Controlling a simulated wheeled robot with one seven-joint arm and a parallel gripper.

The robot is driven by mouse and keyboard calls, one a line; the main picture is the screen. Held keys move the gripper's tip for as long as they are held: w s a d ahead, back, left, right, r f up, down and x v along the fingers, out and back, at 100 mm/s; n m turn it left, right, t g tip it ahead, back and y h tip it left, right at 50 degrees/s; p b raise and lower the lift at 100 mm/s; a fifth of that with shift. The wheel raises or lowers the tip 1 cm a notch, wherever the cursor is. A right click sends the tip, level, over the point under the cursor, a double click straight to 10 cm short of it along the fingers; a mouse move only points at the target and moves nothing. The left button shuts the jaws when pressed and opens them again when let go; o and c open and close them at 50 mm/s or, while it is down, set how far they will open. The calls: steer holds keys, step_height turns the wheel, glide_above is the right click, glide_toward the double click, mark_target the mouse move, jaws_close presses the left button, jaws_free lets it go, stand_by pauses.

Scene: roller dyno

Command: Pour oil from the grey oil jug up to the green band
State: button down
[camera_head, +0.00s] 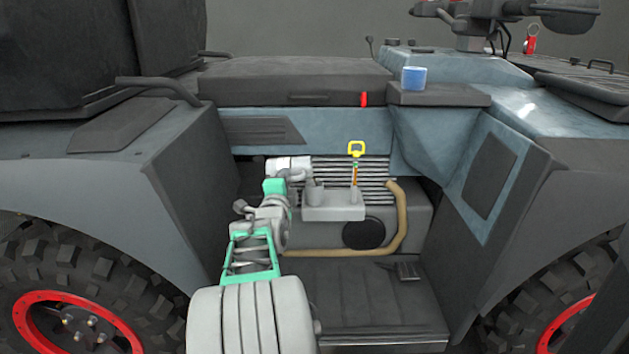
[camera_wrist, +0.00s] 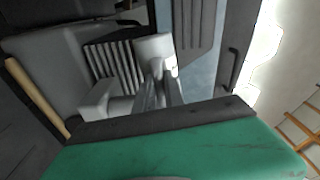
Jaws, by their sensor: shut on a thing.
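The grey oil jug (camera_head: 289,163) is a pale cylinder lying tipped on its side over the engine bay, its right end close above the filler neck (camera_head: 314,190). My gripper (camera_wrist: 160,88) is shut on the jug, which shows beyond the fingers in the wrist view (camera_wrist: 153,46). The neck stands on a light grey housing (camera_head: 333,212), also in the wrist view (camera_wrist: 107,102). A gauge stick (camera_head: 355,174) with a yellow loop handle (camera_head: 356,148) rises from the housing. It carries small coloured marks; the oil level and green band are too small to tell.
A ribbed engine block (camera_head: 378,176) stands behind the housing, and a tan hose (camera_head: 403,215) curves around its right side. Dark fenders flank the bay. A dark step (camera_head: 350,295) lies below.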

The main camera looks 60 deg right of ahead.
steer(key=shift+r+m, duration=0.2)
steer(key=shift+m, duration=0.1)
stand_by(0.5)
steer(key=shift+w+f+n, duration=0.1)
steer(key=shift+f+n, duration=0.35)
steer(key=shift+n, duration=0.15)
steer(key=r+n+p, duration=0.1)
steer(key=p, duration=0.2)
steer(key=shift+w+a+r+n+p, duration=0.1)
steer(key=shift+r+n+p, duration=0.2)
steer(key=shift+r+p, duration=0.1)
steer(key=shift+f+b, duration=0.4)
steer(key=shift+f, duration=0.1)
steer(key=shift+f+n+b, duration=0.6)
steer(key=shift+f+b, duration=0.05)
steer(key=shift+b, duration=0.2)
steer(key=shift+f+n+b, duration=0.25)
steer(key=shift+n+b, duration=0.05)
steer(key=shift+n, duration=0.5)
